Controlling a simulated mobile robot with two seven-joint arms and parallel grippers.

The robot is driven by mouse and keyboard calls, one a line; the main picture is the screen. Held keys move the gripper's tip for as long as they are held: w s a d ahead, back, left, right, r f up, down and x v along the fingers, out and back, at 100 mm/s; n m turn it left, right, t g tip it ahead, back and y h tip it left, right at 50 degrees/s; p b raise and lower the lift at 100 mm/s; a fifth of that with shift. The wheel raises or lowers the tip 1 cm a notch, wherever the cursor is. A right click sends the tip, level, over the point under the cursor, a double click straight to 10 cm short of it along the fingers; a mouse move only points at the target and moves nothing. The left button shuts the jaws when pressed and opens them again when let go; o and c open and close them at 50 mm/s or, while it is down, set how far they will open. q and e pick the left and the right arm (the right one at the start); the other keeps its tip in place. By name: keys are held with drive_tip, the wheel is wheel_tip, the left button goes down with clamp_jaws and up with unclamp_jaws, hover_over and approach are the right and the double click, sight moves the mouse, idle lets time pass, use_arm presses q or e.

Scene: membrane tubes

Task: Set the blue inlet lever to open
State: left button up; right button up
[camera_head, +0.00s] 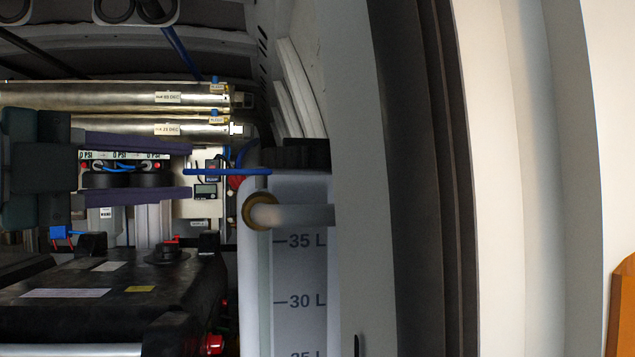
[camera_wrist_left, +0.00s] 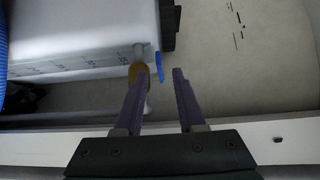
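The blue inlet lever (camera_head: 228,171) is a thin, level blue bar in the head view, above the brass fitting (camera_head: 260,211) on the tank's pipe. In the left wrist view the lever (camera_wrist_left: 159,66) stands beside the brass fitting (camera_wrist_left: 139,75). My left gripper (camera_head: 192,171) comes in from the left with its two purple fingers apart, one above and one below the lever's left end. In the left wrist view the gripper (camera_wrist_left: 162,72) shows the lever between its fingertips, with no clear contact. My right gripper is not in view.
The white tank (camera_head: 285,270) with litre marks stands right of the gripper. A black case (camera_head: 110,295) lies below. A panel with gauges and a small display (camera_head: 205,191) is behind the fingers. Metal membrane tubes (camera_head: 120,95) run above. A grey door frame (camera_head: 370,200) stands at right.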

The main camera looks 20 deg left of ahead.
sight(230, 172)
use_arm(q)
drive_tip(key=shift+w+b, duration=0.3)
drive_tip(key=shift+w, duration=0.2)
drive_tip(key=shift+p+x, duration=2.9)
drive_tip(key=shift+x, duration=0.8)
drive_tip(key=shift+f, duration=0.1)
clamp_jaws()
